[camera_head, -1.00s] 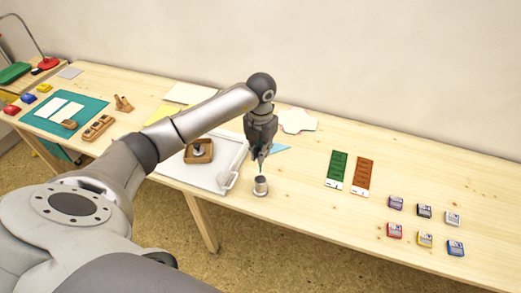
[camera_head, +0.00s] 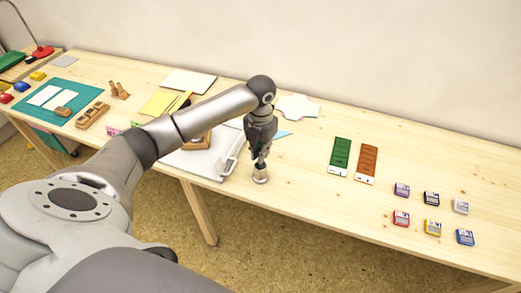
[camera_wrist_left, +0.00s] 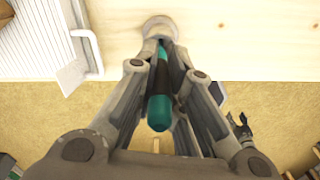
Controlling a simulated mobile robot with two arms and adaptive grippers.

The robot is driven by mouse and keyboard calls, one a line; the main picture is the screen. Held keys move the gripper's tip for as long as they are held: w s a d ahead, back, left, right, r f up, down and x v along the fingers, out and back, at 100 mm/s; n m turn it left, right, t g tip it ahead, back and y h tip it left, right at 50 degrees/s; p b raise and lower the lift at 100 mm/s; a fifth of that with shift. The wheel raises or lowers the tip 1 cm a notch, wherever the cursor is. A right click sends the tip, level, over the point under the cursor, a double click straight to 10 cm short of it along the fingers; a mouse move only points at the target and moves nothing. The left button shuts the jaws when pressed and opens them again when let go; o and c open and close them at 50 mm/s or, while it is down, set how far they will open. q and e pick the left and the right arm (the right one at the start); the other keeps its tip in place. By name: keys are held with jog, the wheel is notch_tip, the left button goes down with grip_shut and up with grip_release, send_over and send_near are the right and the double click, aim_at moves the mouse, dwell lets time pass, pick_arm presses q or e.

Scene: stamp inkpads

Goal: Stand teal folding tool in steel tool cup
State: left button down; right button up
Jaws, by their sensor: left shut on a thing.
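My left gripper (camera_head: 261,158) points down over the steel tool cup (camera_head: 260,178) near the table's front edge. It is shut on the teal folding tool (camera_wrist_left: 158,108), whose teal and dark handle shows between the fingers in the left wrist view. The tool's far end points toward the cup, whose pale rim shows in the left wrist view (camera_wrist_left: 158,23). The fingers hide the tool in the head view and cover its lower end, so I cannot tell how deep it sits in the cup.
A white tray (camera_head: 205,166) lies just left of the cup. A green strip (camera_head: 340,152) and a brown strip (camera_head: 367,160) lie to the right, with several small inkpads (camera_head: 402,189) beyond. The table between cup and inkpads is mostly clear.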

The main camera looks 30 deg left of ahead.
pick_arm(q)
jog(key=shift+f, duration=0.25)
jog(key=c, duration=1.4)
grip_release()
jog(key=shift+c, duration=0.2)
notch_tip(320, 180, up, 12)
jog(key=shift+r, duration=0.1)
